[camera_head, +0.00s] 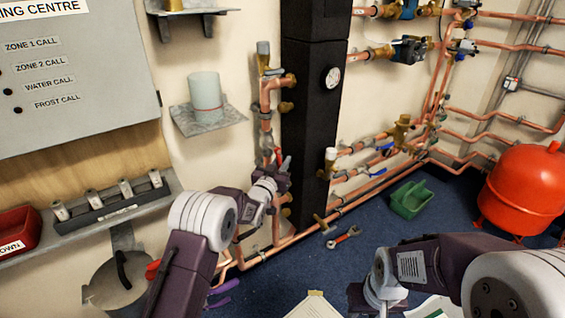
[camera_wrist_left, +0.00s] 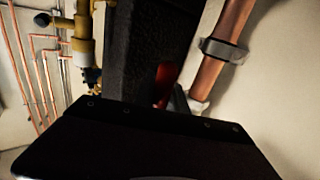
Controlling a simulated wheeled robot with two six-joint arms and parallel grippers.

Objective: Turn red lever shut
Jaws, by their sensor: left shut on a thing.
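The red lever (camera_head: 278,156) is a small red piece at the copper pipe left of the black column. It also shows in the wrist view (camera_wrist_left: 164,80) as a red handle between the column and a copper pipe, its lower part hidden behind my gripper body. My left gripper (camera_head: 284,168) reaches up to the lever and is shut on it; the fingertips are hardly visible. My right gripper (camera_head: 362,299) is low at the bottom edge, away from the pipes, and its fingers are not clear.
The black column (camera_head: 312,110) stands right beside the left gripper. Vertical copper pipe (camera_head: 266,100) with a clamp runs close by. A red tank (camera_head: 525,185) stands at right.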

